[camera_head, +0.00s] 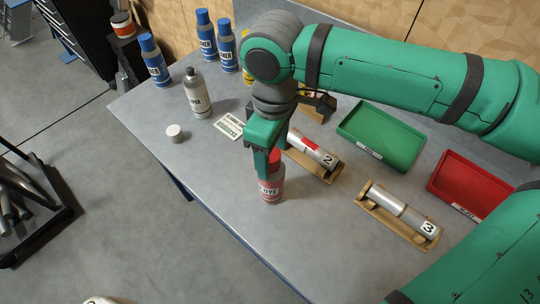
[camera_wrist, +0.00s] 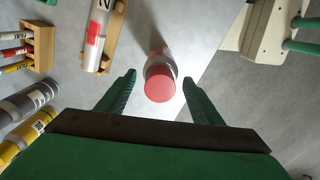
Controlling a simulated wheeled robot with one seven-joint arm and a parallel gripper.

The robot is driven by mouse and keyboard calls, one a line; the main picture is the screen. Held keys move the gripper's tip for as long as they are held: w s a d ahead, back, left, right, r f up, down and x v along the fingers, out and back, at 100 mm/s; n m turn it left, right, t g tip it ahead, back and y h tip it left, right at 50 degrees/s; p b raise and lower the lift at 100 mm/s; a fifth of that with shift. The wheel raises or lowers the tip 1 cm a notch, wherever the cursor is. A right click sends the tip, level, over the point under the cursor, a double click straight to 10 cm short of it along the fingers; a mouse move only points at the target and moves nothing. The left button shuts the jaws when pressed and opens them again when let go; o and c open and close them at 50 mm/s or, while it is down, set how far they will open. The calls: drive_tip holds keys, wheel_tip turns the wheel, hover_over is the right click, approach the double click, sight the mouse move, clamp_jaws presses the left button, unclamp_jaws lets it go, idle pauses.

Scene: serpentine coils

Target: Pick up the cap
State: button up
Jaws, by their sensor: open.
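A red bottle (camera_head: 271,188) with a red cap stands upright on the grey table. In the wrist view its round red cap (camera_wrist: 160,84) faces the camera. My gripper (camera_wrist: 160,77) is open, with one green finger on either side of the cap and a gap at each side. In the head view my gripper (camera_head: 265,163) is over the bottle and partly hides its top. A small pale round piece (camera_head: 174,133), which may be a loose cap, lies apart near the table's left edge, beside a grey bottle (camera_head: 197,94).
Blue-capped bottles (camera_head: 207,36) stand at the back left. Wooden cradles hold metal cylinders marked 2 (camera_head: 313,148) and 3 (camera_head: 402,213) to the right. A green tray (camera_head: 347,132) and a red tray (camera_head: 440,181) lie farther right.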

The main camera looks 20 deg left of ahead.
drive_tip(key=shift+f, duration=0.15)
drive_tip(key=c, duration=1.1)
drive_tip(key=shift+c, duration=0.4)
